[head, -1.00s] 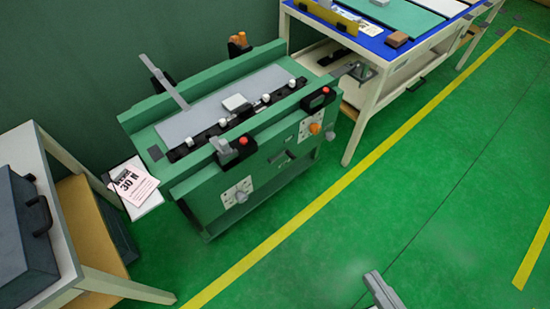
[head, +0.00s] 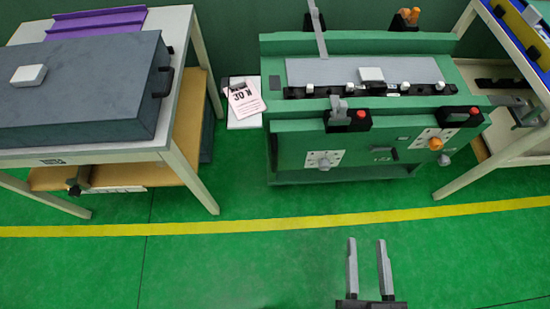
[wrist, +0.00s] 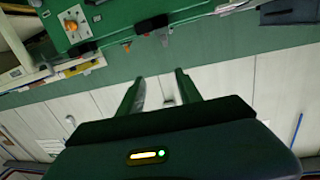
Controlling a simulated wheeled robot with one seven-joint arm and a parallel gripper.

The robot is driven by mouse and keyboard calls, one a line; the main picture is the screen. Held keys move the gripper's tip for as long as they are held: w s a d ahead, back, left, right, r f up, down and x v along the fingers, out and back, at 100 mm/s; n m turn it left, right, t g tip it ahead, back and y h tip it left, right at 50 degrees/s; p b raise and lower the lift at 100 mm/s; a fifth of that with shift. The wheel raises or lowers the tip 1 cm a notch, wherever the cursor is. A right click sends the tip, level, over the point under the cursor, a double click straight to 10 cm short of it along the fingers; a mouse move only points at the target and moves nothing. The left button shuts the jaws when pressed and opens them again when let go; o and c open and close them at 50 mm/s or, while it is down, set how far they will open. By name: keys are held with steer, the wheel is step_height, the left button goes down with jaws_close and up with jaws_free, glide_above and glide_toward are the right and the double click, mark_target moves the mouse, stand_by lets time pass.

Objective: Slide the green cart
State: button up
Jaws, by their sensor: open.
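The green cart (head: 385,143) stands against the back wall, right of the middle in the head view. It has a grey top plate, a row of white knobs on a black strip, black handles with red buttons, and an orange knob on its front. Part of it shows at the top left of the wrist view (wrist: 115,14). My gripper (head: 368,243) is open and empty over the green floor, in front of the cart and apart from it. Its two fingers also show in the wrist view (wrist: 160,80).
A white-framed table (head: 180,60) with a dark grey case (head: 85,95) stands to the left. A paper sign reading 30 N (head: 245,97) is beside the cart. Another white-framed table (head: 515,145) is close on the right. The floor (head: 240,265) beyond the yellow line (head: 230,224) is clear.

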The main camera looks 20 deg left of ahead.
steer(key=w+a+f+n+y+b, duration=0.1)
steer(key=w+a+f+y+b, duration=0.15)
steer(key=w+a+f, duration=0.55)
steer(key=n+y+b, duration=0.1)
steer(key=n+y, duration=0.2)
glide_toward(275, 160)
step_height(275, 160, up, 6)
steer(key=w, duration=0.2)
steer(key=w+f, duration=0.1)
steer(key=w+a+f+g, duration=0.1)
steer(key=f, duration=0.1)
steer(key=shift+a+y, duration=0.15)
steer(key=shift+y, duration=0.1)
steer(key=shift+w+a+f+b, duration=0.2)
steer(key=shift+w+a+f, duration=0.3)
steer(key=shift+w, duration=0.45)
steer(key=shift+w+a+f+b, duration=0.15)
steer(key=shift+w+a+f, duration=0.15)
steer(key=shift+w+a, duration=0.55)
steer(key=shift+w+a+f+b, duration=0.2)
steer(key=shift+w+a+f, duration=0.25)
steer(key=shift+w, duration=0.65)
steer(key=shift+c, duration=0.2)
jaws_close()
